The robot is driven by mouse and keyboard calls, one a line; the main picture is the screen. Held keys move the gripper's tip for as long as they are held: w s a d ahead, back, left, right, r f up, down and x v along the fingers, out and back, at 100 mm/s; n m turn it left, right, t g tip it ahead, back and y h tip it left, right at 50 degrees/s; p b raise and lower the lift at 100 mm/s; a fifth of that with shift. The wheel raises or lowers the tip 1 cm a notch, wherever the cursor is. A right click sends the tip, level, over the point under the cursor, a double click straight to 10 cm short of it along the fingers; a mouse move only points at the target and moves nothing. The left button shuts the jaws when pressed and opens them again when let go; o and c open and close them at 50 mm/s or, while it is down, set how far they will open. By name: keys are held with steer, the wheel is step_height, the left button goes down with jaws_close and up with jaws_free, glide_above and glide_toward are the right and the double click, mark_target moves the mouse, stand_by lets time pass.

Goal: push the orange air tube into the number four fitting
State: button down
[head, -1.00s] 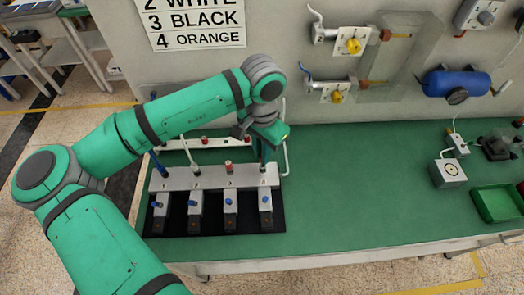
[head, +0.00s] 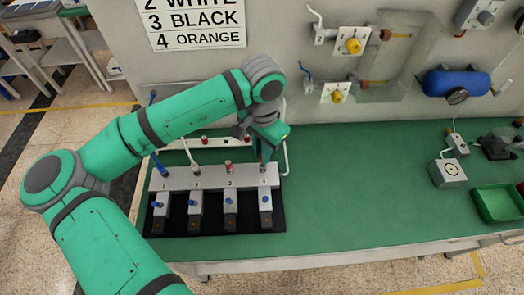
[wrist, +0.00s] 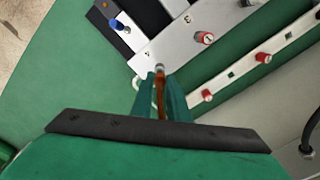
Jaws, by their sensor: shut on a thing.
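My gripper (head: 265,160) is over the right end of the grey valve manifold (head: 213,178), at the number four fitting. In the wrist view my gripper (wrist: 160,88) is shut on the orange tube (wrist: 158,100), which runs between the two fingers. The tube's front end meets the number four fitting (wrist: 160,68) at the manifold's end. I cannot tell whether the tube is seated inside it or only touching. In the head view the fingers mostly hide the tube and this fitting.
A blue tube (head: 163,170) stands at fitting one and a white tube (head: 196,168) at fitting two. Fitting three (head: 229,167) shows a red collar and no tube. A pale rail (head: 180,144) with red fittings lies behind.

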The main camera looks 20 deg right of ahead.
steer(key=shift+f, duration=1.35)
stand_by(0.3)
steer(key=c, duration=1.6)
jaws_free()
steer(key=shift+c, duration=0.2)
step_height(320, 180, up, 11)
steer(key=shift+f, duration=0.1)
